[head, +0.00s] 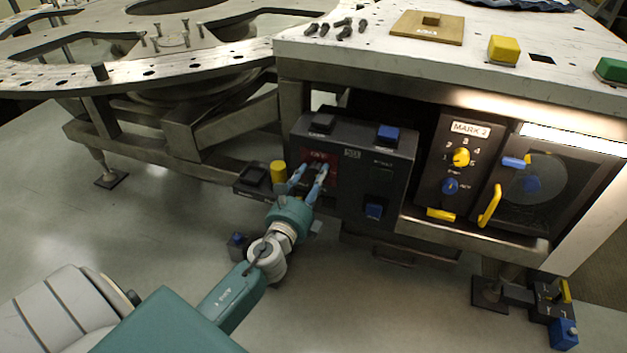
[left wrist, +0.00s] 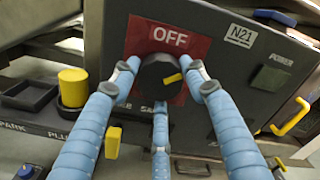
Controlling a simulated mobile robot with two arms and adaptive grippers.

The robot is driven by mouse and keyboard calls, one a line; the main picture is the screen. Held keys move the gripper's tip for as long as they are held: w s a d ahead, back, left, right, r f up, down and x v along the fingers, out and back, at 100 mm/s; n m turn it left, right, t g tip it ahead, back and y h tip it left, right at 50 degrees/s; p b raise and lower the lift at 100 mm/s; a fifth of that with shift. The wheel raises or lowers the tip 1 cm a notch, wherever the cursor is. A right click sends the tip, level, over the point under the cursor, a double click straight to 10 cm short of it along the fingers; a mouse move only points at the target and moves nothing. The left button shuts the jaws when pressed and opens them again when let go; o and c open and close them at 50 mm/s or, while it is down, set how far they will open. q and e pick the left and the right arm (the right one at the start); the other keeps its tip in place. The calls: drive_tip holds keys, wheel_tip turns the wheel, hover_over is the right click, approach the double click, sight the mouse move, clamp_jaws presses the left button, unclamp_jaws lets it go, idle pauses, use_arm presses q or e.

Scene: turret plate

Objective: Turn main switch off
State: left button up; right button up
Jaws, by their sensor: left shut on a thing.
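The main switch is a black round knob (left wrist: 157,73) with a yellow mark on its lower right side in the left wrist view. It sits on a red plate (left wrist: 140,38) with the word OFF above the knob. The plate is on the dark control box (head: 347,190) in the head view. My left gripper (head: 309,176) has its blue fingers closed around the knob, one at each side and one below. In the head view the fingers hide most of the knob. My right gripper is not in view.
A yellow cylinder (head: 278,171) stands on a low shelf just left of the gripper. Blue buttons (head: 388,133) and a dark panel with a yellow dial (head: 461,157) are to the right. The white tabletop (head: 370,60) overhangs the box.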

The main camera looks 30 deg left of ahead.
use_arm(q)
drive_tip(key=n, duration=0.3)
drive_tip(key=shift+f, duration=0.15)
drive_tip(key=n, duration=0.2)
drive_tip(key=shift+n, duration=0.4)
drive_tip(key=n, duration=0.3)
drive_tip(key=shift+n+p, duration=0.35)
drive_tip(key=shift+n, duration=0.55)
drive_tip(key=shift+d, duration=0.1)
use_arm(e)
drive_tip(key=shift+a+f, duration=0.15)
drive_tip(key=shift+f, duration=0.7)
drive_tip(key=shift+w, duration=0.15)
